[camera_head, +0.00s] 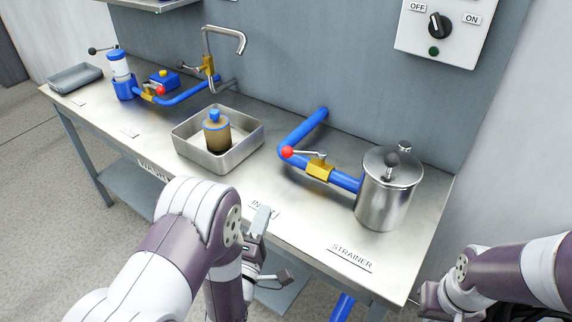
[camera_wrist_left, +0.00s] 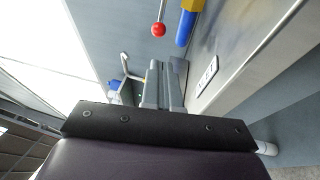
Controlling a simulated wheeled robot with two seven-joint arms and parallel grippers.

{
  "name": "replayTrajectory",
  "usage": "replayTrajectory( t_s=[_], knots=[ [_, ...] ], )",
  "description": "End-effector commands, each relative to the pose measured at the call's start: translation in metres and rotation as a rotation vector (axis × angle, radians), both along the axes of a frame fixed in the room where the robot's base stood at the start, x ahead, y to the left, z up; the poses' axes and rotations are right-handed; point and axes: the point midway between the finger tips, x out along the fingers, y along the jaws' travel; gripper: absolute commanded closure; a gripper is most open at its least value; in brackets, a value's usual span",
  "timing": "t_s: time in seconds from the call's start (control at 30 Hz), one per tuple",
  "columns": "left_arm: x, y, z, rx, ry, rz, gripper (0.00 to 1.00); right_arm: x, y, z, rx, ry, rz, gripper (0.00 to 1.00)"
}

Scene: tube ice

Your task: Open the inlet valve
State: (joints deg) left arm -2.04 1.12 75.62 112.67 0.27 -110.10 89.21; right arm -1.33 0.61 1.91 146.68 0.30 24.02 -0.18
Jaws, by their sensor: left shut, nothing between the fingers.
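The inlet valve has a brass body (camera_head: 320,168) on the blue pipe that runs into the steel strainer pot. Its metal lever ends in a red ball (camera_head: 287,152) and points left in the head view, above the pipe. In the left wrist view the red ball (camera_wrist_left: 158,29) and part of the brass body (camera_wrist_left: 192,5) show at the top. My left gripper (camera_head: 262,220) is over the table's front edge by the partly hidden "IN…" label, apart from the lever. Its fingers (camera_wrist_left: 161,85) are shut and empty. My right gripper (camera_head: 430,297) is at lower right, past the table's corner; its fingers are unclear.
The strainer pot (camera_head: 388,200) stands right of the valve. A steel tray (camera_head: 190,153) holding a brown, blue-capped filter stands to the left. A second red-knobbed valve (camera_head: 150,93) and a tap (camera_head: 208,65) are farther left. A switch panel (camera_head: 438,30) hangs on the wall.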

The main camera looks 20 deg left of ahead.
Motion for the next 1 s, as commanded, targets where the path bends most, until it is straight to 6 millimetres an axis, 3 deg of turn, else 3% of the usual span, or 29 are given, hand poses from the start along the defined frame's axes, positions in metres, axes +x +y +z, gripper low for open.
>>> replayTrajectory(
  t_s=[0.17,0.6,0.8,1.0],
  knots=[
    [0.022,-0.001,0.006,-0.017,-0.006,-0.003,1.0,0.0,0.0,0.001,0.0,0.0,0.0,1.0],
    [0.112,-0.004,0.023,-0.015,-0.008,-0.004,1.0,0.0,0.0,0.003,0.0,0.0,0.0,1.0],
    [0.134,-0.004,0.027,-0.015,-0.007,-0.005,1.0,0.0,0.0,0.003,0.0,0.0,0.0,1.0],
    [0.138,-0.005,0.028,-0.015,-0.006,-0.005,1.0,0.0,0.0,0.003,0.0,0.0,0.0,1.0]
  ],
)
